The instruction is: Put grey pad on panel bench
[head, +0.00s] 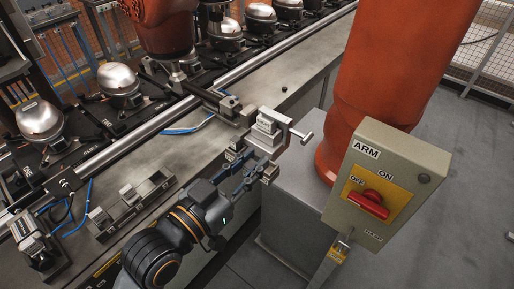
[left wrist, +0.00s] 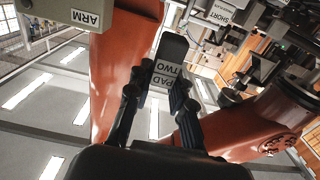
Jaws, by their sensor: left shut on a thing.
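My left gripper (head: 253,166) is over the near edge of the metal workbench, beside the clamp. In the left wrist view the gripper (left wrist: 156,93) is shut on a dark grey pad (left wrist: 172,52). The pad carries a white label reading PAD TWO and sticks out past the fingertips. In the head view the pad is hard to make out between the fingers. A plain grey bench-like block (head: 290,185) stands below the orange column, right of the gripper; I take it as the panel bench. My right gripper is not in view.
A clamp with pale blocks (head: 268,130) and a handle stands just beyond the gripper. The ARM switch box (head: 385,190) and an orange column (head: 395,75) are to the right. Metal fixtures (head: 130,205) lie on the workbench at left. Silver compressors (head: 118,80) line the conveyor.

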